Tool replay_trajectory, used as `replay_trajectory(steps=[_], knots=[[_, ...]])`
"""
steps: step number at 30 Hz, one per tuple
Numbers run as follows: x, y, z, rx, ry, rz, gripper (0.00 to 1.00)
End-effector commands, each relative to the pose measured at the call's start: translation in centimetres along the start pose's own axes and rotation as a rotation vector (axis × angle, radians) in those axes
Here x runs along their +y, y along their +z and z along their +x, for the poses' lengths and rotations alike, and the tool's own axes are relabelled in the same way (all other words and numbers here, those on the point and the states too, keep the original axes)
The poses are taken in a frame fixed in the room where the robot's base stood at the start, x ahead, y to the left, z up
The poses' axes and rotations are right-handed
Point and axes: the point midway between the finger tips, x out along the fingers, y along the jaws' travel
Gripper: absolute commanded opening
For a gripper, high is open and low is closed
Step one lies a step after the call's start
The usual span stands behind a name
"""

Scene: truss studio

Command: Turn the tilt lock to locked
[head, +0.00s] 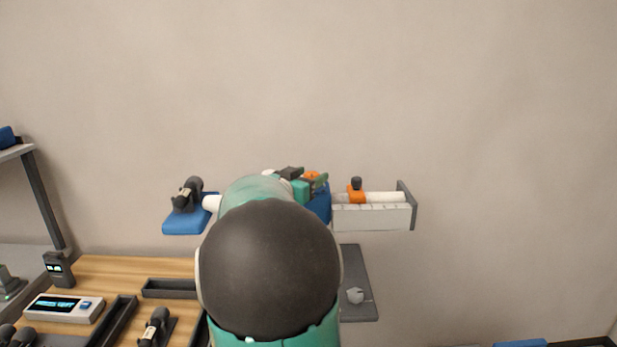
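No part is clearly labelled as the tilt lock. An orange clamp (356,196) with a dark knob sits on a white tube (385,197) above a white ruled bar. A grey knob (355,295) with a small pointer sits on a dark plate (357,270) lower down; I cannot read its setting. My gripper (304,179) is mostly hidden behind my arm, beside a blue block (320,203) and another orange part (312,175) left of the clamp. Its fingers are too small and covered to tell whether they are open or touching anything.
A dark clamp (187,194) stands on a blue base (184,222) at left. The wooden table (130,269) holds a display box (64,308), dark trays (170,289) and a handheld device (59,269). A grey end plate (407,205) closes the bar's right end. Space right of it is clear.

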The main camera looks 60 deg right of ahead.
Motion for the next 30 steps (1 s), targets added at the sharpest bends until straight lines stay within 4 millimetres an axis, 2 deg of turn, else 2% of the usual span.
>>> replay_trajectory(steps=[7,11,24,30], knots=[[0.0,0.0,-0.2,0.000,-0.001,0.000,0.57],[-0.1,-0.1,-1.6,0.000,-0.002,0.002,0.57],[-0.1,0.0,-10.8,0.000,-0.003,0.001,0.57],[-0.1,0.0,-13.4,-0.001,-0.003,0.000,0.57]])
